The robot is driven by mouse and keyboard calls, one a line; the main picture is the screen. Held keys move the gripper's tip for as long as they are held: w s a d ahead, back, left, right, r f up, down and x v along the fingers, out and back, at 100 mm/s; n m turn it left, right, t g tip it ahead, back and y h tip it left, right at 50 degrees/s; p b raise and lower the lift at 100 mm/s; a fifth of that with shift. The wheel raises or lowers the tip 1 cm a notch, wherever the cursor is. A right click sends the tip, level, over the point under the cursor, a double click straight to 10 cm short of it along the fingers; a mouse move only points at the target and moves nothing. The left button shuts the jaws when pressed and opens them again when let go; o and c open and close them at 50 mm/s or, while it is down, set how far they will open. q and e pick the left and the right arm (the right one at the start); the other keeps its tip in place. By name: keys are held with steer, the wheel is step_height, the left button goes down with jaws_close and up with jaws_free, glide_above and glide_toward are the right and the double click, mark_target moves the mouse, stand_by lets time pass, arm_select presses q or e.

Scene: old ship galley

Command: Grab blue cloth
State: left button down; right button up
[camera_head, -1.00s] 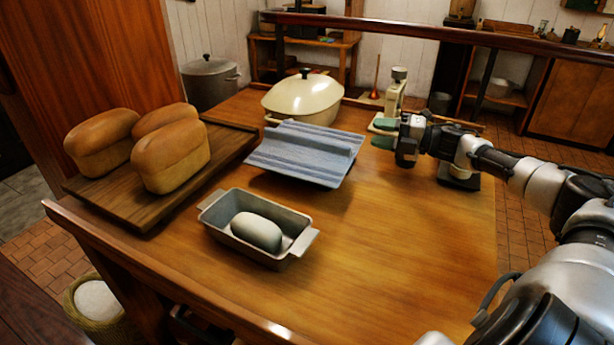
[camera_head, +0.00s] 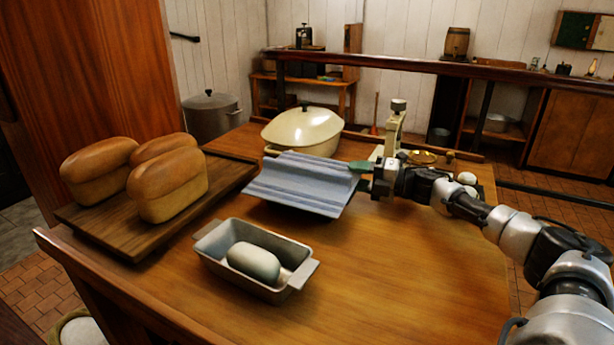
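The blue cloth (camera_head: 300,182) lies as a pale blue, ridged sheet near the middle of the wooden table (camera_head: 400,270), in front of the cream lidded pot. My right gripper (camera_head: 362,178) reaches in from the right and is just at the cloth's right edge. Its fingers look apart, with a green finger above the edge level; the lower finger is partly hidden. I cannot tell whether it touches the cloth. My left gripper is not in view.
A metal loaf tin (camera_head: 215,262) with pale dough (camera_head: 254,262) stands in front of the cloth. Bread loaves (camera_head: 168,185) sit on a dark board (camera_head: 125,238) at left. The cream pot (camera_head: 303,130) and a scale (camera_head: 393,130) stand behind. The table's front right is clear.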

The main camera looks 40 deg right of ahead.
steer(key=shift+x, duration=1)
jaws_close()
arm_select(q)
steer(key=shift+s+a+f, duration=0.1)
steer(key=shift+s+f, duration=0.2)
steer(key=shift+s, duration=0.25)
